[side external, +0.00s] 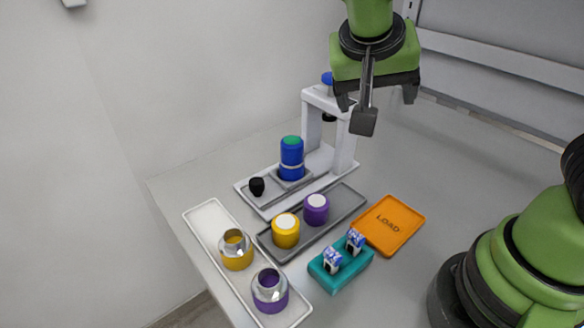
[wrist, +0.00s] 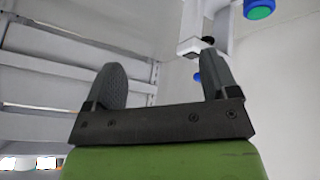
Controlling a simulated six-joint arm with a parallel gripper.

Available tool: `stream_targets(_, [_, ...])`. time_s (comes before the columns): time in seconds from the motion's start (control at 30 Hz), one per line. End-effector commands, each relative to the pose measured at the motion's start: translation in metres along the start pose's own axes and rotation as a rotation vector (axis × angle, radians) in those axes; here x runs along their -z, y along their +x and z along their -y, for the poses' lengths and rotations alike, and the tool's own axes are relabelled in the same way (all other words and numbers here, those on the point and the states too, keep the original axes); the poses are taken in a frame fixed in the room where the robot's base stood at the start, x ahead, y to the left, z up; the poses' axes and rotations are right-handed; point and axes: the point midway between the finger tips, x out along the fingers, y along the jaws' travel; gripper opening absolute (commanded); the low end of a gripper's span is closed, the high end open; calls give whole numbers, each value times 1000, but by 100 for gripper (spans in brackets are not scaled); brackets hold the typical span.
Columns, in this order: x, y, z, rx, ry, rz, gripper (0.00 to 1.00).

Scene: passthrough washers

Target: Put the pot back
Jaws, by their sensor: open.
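A blue pot with a green top (side external: 291,158) stands upright at the front of the white press stand (side external: 343,152). Its green and blue end also shows at the top edge of the wrist view (wrist: 258,8). A yellow pot (side external: 286,235) and a purple pot (side external: 316,212), both with white tops, stand in a grey tray (side external: 347,201). The task does not say which pot is meant. My gripper (side external: 376,98) is open and empty, high above the table and right of the press stand. Its two fingers are apart in the wrist view (wrist: 160,68).
A white tray (side external: 203,217) holds a yellow-based ring (side external: 236,258) and a purple-based ring (side external: 270,298). A teal block (side external: 350,271) holds small blue-white parts. An orange LOAD tray (side external: 410,213) is empty.

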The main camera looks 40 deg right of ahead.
Motion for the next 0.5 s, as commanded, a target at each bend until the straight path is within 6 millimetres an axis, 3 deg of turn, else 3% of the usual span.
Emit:
stream_targets(0.13, [-1, 27, 49, -91, 62, -207, 80])
stream_targets(0.3, [-16, 54, 104, -51, 145, -465, 80])
stream_targets(0.5, [-37, 74, 144, 71, 207, -642, 80])
